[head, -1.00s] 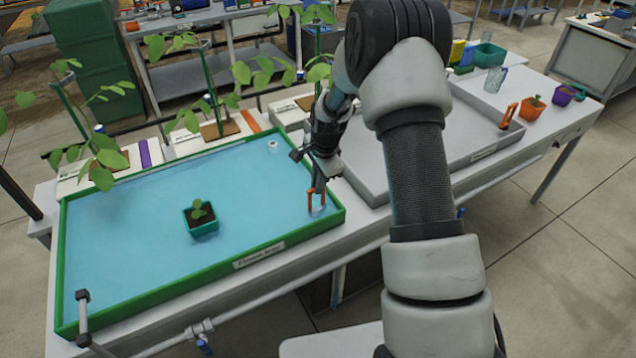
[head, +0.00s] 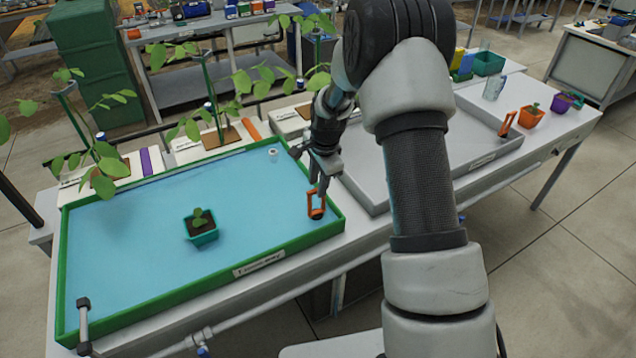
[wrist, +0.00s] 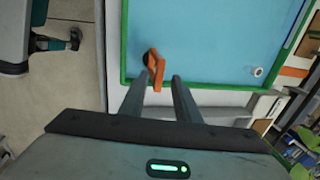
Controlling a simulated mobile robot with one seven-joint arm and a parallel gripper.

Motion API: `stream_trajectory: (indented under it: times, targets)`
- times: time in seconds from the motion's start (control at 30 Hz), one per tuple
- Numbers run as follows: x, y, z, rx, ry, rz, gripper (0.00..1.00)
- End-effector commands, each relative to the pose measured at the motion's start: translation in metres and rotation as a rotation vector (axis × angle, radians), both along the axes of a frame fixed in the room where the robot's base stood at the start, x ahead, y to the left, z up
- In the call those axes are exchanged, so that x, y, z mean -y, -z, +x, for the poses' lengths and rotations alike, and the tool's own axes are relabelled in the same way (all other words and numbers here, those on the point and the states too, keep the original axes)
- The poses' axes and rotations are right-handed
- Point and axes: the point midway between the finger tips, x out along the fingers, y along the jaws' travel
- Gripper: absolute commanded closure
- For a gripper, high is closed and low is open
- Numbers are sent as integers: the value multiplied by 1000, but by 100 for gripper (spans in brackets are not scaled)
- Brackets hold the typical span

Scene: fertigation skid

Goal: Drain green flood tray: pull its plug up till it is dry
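The green flood tray (head: 295,238) holds blue liquid on the bench at left. Its plug (head: 316,206), an orange loop handle with a dark base, is inside the tray's near right corner. In the wrist view the handle (wrist: 157,70) slants between my finger ends, with the black base at its upper left. My gripper (head: 317,186) points down just over the handle. In the wrist view my gripper (wrist: 160,80) has its fingers apart, with gaps showing beside the handle. Whether the plug is seated or raised is hard to tell.
A teal pot with a seedling (head: 202,230) stands in the tray. A small white fitting (head: 273,154) is near its far right corner. A grey tray (head: 470,165) with another orange handle (head: 508,122) lies to the right. Tall plants stand behind the green tray.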

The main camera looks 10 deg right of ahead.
Motion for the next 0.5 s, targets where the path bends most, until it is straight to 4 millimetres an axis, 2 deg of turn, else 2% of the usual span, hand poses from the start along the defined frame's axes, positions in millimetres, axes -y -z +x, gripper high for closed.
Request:
stream_trajectory:
  times: [0.17, 0.27, 0.5]
  targets:
    - [0, -3, -1, 0, 0, 0, 71]
    - [1, -13, -2, 1, 0, -1, 71]
    - [4, -65, -12, 4, -1, -1, 71]
